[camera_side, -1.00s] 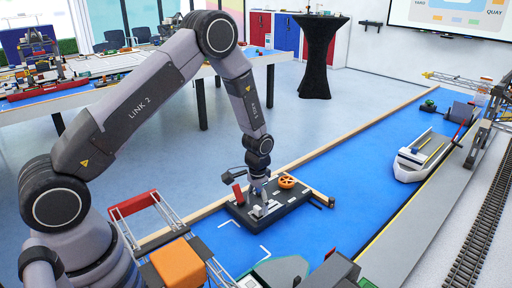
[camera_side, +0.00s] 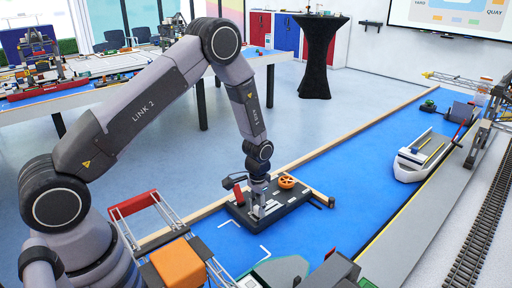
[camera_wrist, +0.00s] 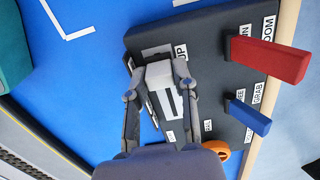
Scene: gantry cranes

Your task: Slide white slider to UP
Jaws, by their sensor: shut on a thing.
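The white slider (camera_wrist: 162,74) is a pale block on the dark control panel (camera_wrist: 205,45). In the wrist view it stands between the two fingers of my gripper (camera_wrist: 158,78), which is shut on it. The UP label (camera_wrist: 181,51) is just right of the block's upper end in that view. A black and white slot plate (camera_wrist: 166,103) shows below the block. In the side view my gripper (camera_side: 259,196) points down at the panel (camera_side: 290,210) and hides most of the slider. The slider's base is hidden.
On the panel are a red lever (camera_wrist: 268,60), a blue lever (camera_wrist: 248,117) and an orange wheel (camera_wrist: 216,148); the wheel also shows in the side view (camera_side: 286,182). Open blue mat (camera_side: 345,190) lies right of the panel. An orange block (camera_side: 178,264) stands in front.

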